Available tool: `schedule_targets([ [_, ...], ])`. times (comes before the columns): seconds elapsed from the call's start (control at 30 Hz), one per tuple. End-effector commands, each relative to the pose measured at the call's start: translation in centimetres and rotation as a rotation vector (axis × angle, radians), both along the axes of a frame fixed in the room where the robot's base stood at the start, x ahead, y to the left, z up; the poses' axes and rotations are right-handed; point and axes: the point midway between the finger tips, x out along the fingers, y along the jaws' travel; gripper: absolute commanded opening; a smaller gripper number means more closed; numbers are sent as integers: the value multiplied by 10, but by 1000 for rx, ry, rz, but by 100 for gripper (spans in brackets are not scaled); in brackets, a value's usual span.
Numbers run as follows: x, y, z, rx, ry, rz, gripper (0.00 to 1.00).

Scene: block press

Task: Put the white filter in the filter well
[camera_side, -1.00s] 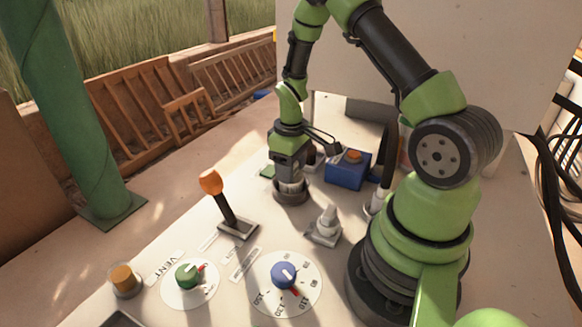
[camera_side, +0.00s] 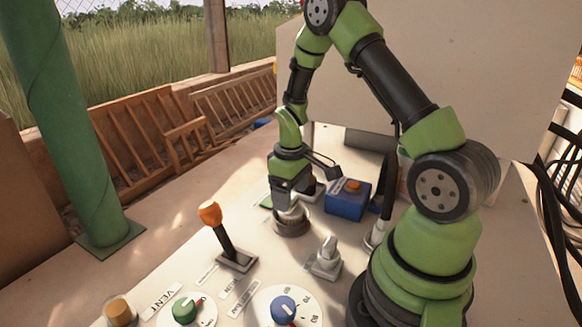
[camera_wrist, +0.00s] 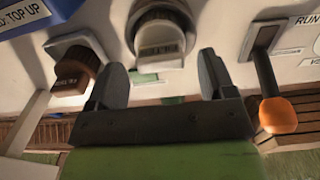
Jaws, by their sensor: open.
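The filter well (camera_side: 291,228) is a dark round ring on the pale panel. The white filter (camera_side: 294,213) shows as a pale cylinder in it, just below my gripper (camera_side: 289,204). In the wrist view, the white filter (camera_wrist: 160,40) has a dark label on its side and sits inside the dark ring of the well (camera_wrist: 135,17). My gripper (camera_wrist: 162,80) is open, with its two fingers apart and nothing held between them. The filter lies beyond the fingertips there. How deep it sits cannot be told.
A blue box with an orange button (camera_side: 347,200) stands right of the well. An orange-topped lever (camera_side: 210,213) stands in front left. A grey knob (camera_side: 327,257) is in front right. A brown knob (camera_wrist: 75,75) is close to one finger.

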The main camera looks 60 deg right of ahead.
Motion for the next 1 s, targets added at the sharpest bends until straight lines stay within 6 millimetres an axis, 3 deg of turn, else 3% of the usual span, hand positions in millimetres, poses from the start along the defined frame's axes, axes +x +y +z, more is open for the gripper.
schedule_targets([
  [0.3, 0, 0, 71, -3, -6, 1, 76],
  [0.63, -1, 6, 110, -4, -21, -8, 76],
  [0.83, -13, 49, 166, -7, -168, -86, 76],
  [1.0, -46, 99, 213, 50, -342, -184, 76],
])
